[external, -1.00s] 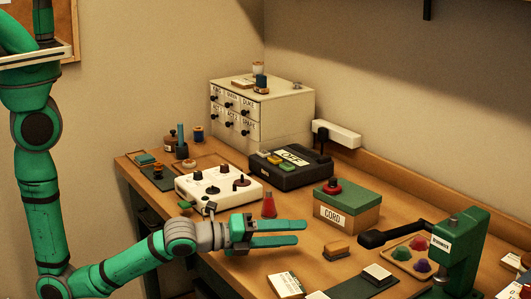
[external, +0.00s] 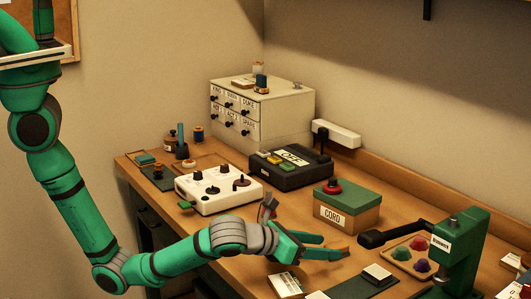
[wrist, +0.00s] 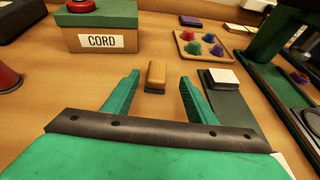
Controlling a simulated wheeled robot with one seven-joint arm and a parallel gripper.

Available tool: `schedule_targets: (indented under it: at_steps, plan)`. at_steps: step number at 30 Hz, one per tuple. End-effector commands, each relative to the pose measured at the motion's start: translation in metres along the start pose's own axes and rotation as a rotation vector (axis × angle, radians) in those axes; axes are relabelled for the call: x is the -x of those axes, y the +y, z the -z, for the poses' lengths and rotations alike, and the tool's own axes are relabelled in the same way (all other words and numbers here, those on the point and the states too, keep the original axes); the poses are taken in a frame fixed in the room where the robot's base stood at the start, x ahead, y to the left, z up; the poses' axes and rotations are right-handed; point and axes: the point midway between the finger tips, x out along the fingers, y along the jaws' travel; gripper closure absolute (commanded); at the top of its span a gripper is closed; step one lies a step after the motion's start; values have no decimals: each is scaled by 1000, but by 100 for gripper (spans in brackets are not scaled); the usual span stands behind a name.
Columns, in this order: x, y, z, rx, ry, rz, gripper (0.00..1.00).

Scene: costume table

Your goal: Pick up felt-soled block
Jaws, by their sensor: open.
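The felt-soled block is a small tan wooden block (wrist: 156,74) with a dark layer along its bottom. It lies on the wooden table in the wrist view, ahead of my gripper (wrist: 159,86) and between the lines of its two green fingers. My gripper is open with nothing held. In the external view my gripper (external: 332,247) is low over the table's front half, and its fingers largely hide the block. I cannot tell the exact gap between fingertips and block.
A green-lidded CORD box (external: 347,207) stands behind the block. A white-topped pad on a dark green mat (wrist: 222,79) lies to the right. A tray of coloured pieces (wrist: 185,36) and a green press (external: 462,245) are farther right. A red cone (wrist: 8,78) is at left.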

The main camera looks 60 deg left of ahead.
Motion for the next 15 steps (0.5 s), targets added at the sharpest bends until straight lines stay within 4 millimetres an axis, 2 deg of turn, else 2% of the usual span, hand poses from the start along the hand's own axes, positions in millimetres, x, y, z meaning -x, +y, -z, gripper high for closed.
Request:
schedule_targets:
  at_steps: [5, 15]
  plan:
    - [-11, 2, -1, 1, 0, -1, 48]
    - [-52, 6, -2, 0, 1, 0, 48]
